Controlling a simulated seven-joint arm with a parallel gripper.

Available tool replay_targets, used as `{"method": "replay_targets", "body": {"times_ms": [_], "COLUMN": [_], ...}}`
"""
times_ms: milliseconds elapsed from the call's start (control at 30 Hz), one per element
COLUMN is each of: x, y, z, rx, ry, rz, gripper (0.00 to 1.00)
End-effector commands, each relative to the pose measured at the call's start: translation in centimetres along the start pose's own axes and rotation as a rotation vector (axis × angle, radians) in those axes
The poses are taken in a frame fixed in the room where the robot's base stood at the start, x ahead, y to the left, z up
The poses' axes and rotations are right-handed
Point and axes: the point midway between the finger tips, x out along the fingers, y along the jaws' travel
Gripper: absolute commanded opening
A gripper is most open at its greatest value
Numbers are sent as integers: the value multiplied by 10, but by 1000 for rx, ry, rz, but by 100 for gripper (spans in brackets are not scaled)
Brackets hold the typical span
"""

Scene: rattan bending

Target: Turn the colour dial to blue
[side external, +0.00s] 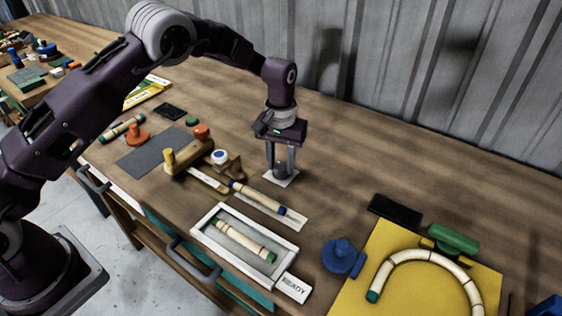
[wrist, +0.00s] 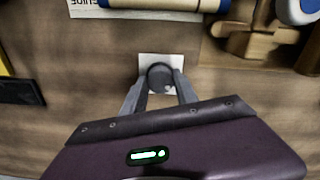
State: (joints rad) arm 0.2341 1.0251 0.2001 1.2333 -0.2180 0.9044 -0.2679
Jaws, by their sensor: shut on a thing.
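The dial (wrist: 160,75) is a dark grey round knob on a small square white plate (wrist: 146,62). In the side view the knob (side external: 281,173) stands on its plate (side external: 294,179) on the wooden bench, right of the wooden fixture. My gripper (side external: 281,166) points straight down over it, shut on the knob, with one finger on each side. In the wrist view my gripper's fingertips (wrist: 160,82) flank the knob. A small pale spot shows near its lower edge. I cannot make out any colour marks, so its setting is unclear.
A rattan piece with blue ends (side external: 258,197) lies on a guide strip close in front. A wooden fixture (side external: 205,158) stands left. A white tray (side external: 201,230) holds another piece beside a READY sign (side external: 293,288). A yellow board (side external: 385,247) is at right. Bench behind the dial is clear.

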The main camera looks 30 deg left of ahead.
Motion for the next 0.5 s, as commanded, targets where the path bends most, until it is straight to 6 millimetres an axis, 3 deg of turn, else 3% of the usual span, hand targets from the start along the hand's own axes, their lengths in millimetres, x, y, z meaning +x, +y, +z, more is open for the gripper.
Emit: {"method": "replay_targets", "body": {"times_ms": [367,400,500], "x": [-2,-2,-2], "y": [1,1,1], "z": [-1,-1,-1], "rx": [-3,-3,-3], "ry": [5,5,4], "rz": [3,3,3], "gripper": [0,41,57]}}
